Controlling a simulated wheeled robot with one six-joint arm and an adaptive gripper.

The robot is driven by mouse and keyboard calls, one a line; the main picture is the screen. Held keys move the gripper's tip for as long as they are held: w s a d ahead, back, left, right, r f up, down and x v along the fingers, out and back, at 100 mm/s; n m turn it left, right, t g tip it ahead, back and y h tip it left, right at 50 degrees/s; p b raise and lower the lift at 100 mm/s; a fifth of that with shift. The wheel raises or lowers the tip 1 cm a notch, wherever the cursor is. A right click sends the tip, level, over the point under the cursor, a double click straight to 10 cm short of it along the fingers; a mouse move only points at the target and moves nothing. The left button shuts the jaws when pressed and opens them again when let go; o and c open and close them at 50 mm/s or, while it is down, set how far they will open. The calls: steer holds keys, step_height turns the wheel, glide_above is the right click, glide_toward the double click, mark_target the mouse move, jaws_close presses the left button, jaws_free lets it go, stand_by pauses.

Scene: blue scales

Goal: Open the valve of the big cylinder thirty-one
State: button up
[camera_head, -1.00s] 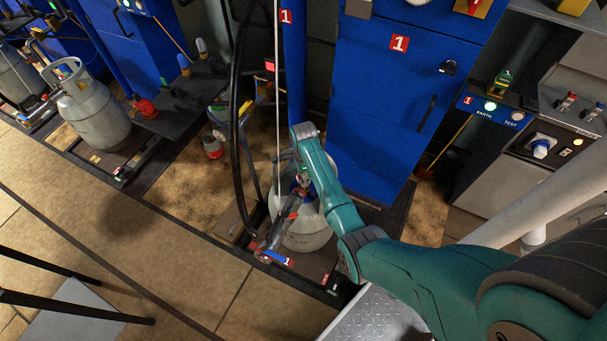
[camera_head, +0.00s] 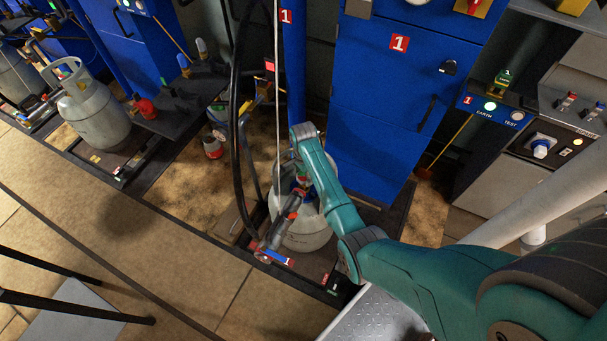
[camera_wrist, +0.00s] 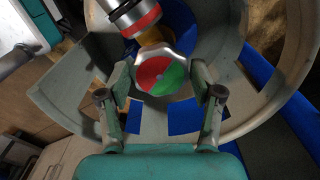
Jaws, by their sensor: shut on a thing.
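The big cylinder (camera_head: 309,232) is grey-white and stands upright on the low platform in front of the blue cabinet. Its collar ring (camera_wrist: 285,112) surrounds the valve in the wrist view. The valve knob (camera_wrist: 163,75) has a red and green face and a pale scalloped rim. My gripper (camera_wrist: 162,85) is shut on this knob, with one finger on each side of it. In the head view my arm covers most of the valve and gripper. A coupling with a red band (camera_wrist: 135,16) sits just beyond the knob. I cannot read a number on the cylinder.
The blue cabinet (camera_head: 385,95) marked 1 stands behind the cylinder. A black hose (camera_head: 235,120) hangs at its left. Another grey cylinder (camera_head: 95,115) stands at the left. A control panel (camera_head: 545,150) is at the right. Tiled floor (camera_head: 150,255) is open at the front left.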

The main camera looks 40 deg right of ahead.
steer(key=n, duration=0.7)
steer(key=shift+s, duration=0.1)
steer(key=n, duration=0.7)
steer(key=shift+d+n, duration=0.1)
steer(key=shift+n, duration=0.2)
steer(key=n, duration=0.3)
steer(key=shift+n, duration=0.3)
steer(key=n, duration=0.3)
steer(key=shift+n, duration=0.3)
steer(key=n, duration=0.3)
steer(key=shift+d+n, duration=0.1)
steer(key=shift+n, duration=2)
